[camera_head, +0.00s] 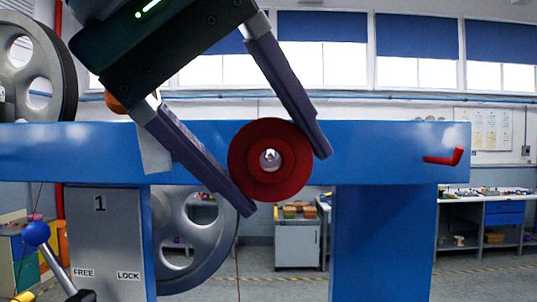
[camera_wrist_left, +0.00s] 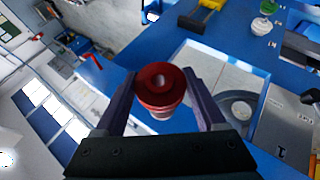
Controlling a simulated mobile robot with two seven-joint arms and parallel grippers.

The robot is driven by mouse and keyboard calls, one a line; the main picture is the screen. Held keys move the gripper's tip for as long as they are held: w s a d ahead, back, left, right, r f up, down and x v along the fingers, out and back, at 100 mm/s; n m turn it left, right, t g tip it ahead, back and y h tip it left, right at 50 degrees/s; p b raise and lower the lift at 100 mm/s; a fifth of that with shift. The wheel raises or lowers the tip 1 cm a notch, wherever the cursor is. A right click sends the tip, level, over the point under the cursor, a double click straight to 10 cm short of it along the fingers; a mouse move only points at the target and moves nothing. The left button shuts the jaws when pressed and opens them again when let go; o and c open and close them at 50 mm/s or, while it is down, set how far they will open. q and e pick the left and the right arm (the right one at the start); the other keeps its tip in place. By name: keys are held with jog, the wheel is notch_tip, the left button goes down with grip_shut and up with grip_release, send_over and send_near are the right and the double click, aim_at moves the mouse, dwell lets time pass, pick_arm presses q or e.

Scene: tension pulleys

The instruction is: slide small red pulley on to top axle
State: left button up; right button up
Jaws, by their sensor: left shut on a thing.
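The small red pulley (camera_head: 245,160) is held between the two purple fingers of my left gripper (camera_head: 285,183), in front of the blue beam. Its round face is toward the head camera. A pale, metallic spot shows in its centre hole; I cannot tell whether this is the axle end or the background. In the left wrist view the pulley (camera_wrist_left: 151,81) sits between the fingertips, with a paler part below its red rim. The top axle is not clearly visible apart from the pulley. My right gripper is not in view.
The blue beam (camera_head: 400,142) runs across the frame, with a red handle (camera_head: 443,159) at its right. A large grey wheel (camera_head: 52,75) is at upper left, and another (camera_head: 178,245) is below the beam. A panel marked FREE and LOCK (camera_head: 101,235) and a blue-knobbed lever (camera_head: 36,234) are at lower left.

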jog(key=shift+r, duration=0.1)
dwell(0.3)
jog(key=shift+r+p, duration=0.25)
jog(key=shift+p, duration=0.1)
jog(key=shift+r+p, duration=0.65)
dwell(1.0)
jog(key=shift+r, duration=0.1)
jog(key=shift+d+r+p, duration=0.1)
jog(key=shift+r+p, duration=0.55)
jog(key=shift+p, duration=0.15)
dwell(0.9)
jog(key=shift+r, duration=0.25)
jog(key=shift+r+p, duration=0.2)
jog(key=shift+p, duration=0.25)
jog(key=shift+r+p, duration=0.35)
dwell(0.7)
